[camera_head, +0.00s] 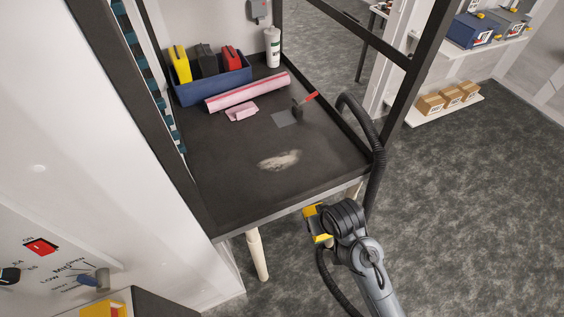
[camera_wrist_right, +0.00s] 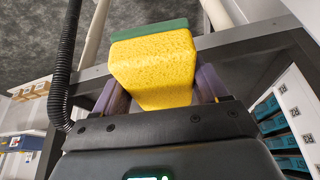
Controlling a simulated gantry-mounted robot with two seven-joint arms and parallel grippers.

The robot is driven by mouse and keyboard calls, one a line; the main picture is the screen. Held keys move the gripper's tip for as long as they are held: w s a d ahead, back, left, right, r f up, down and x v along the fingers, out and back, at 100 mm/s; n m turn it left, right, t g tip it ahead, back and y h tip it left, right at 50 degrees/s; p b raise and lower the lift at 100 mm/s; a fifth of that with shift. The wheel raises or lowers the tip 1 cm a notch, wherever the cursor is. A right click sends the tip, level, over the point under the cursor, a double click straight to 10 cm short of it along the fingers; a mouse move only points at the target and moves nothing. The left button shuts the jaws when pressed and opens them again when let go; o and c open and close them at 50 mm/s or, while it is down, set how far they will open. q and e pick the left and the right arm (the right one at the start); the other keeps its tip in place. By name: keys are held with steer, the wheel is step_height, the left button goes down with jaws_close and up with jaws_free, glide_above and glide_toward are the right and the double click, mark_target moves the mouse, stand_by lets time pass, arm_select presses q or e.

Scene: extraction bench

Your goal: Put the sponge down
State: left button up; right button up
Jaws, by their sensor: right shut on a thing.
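My right gripper (camera_head: 318,224) is in front of the bench's near edge, at its right corner, in the head view. It is shut on the sponge (camera_head: 309,211), which shows as a small yellow piece there. In the right wrist view the yellow sponge (camera_wrist_right: 155,68) with its green scouring side (camera_wrist_right: 150,30) sits between the two fingers of the gripper (camera_wrist_right: 162,88). The dark bench top (camera_head: 225,190) has a pale smudge (camera_head: 279,160) near its middle right. My left gripper is not in view.
A blue bin (camera_head: 212,87) with yellow, black and red items stands at the back left. A pink-and-white roll (camera_head: 247,92), a folded pink cloth (camera_head: 241,112), a red-handled tool (camera_head: 309,98) and a white bottle (camera_head: 272,47) are also there. The front left is clear. A black hose (camera_head: 375,150) rises at the right edge.

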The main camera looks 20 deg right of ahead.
steer(key=shift+r, duration=0.15)
step_height(320, 180, up, 8)
steer(key=p, duration=0.7)
steer(key=shift+f+p, duration=0.25)
steer(key=shift+p, duration=0.15)
steer(key=shift+f+n, duration=0.1)
steer(key=shift+n, duration=0.2)
